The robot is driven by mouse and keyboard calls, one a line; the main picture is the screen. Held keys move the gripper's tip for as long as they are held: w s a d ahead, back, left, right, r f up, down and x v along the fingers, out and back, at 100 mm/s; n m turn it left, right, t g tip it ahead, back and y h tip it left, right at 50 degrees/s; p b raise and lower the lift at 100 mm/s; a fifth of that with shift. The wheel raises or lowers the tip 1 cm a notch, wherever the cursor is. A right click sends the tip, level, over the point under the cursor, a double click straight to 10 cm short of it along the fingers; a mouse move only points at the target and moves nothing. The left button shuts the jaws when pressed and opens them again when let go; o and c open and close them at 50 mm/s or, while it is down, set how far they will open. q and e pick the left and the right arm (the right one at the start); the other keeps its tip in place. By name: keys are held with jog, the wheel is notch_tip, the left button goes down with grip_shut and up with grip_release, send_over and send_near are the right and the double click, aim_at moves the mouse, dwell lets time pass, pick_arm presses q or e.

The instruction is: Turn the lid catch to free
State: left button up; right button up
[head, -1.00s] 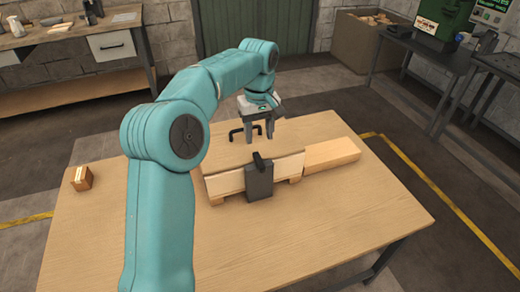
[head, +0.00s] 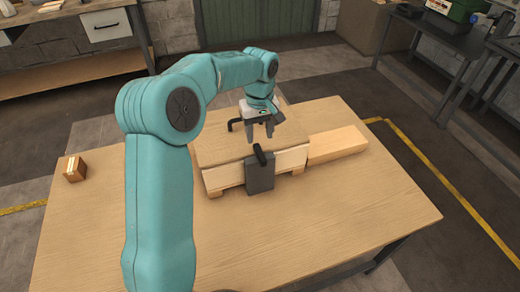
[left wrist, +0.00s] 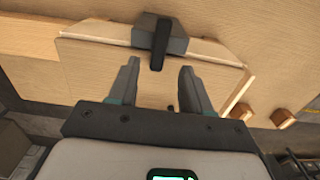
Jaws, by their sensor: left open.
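A wooden box (head: 215,182) with a flat wooden lid (head: 215,150) stands on the table. A dark grey catch plate (head: 260,180) is on its near side, with a black lever (head: 260,153) at the top. The lever also shows in the left wrist view (left wrist: 159,42), in front of the grey catch body (left wrist: 177,43). My left gripper (head: 262,136) is open and empty over the lid, just behind the lever. In the left wrist view its fingertips (left wrist: 158,66) stand either side of the lever's end; contact cannot be seen. My right gripper is out of view.
A black handle (head: 232,125) stands on the lid, partly hidden by my gripper. A pale wooden block (head: 337,145) lies right of the box. The table's (head: 330,225) near area is clear.

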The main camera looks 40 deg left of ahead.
aim_at(260, 152)
pick_arm(q)
notch_tip(260, 152, down, 7)
jog(key=shift+d+f, duration=0.1)
jog(key=shift+f, duration=0.05)
jog(key=shift+s, duration=0.1)
grip_shut()
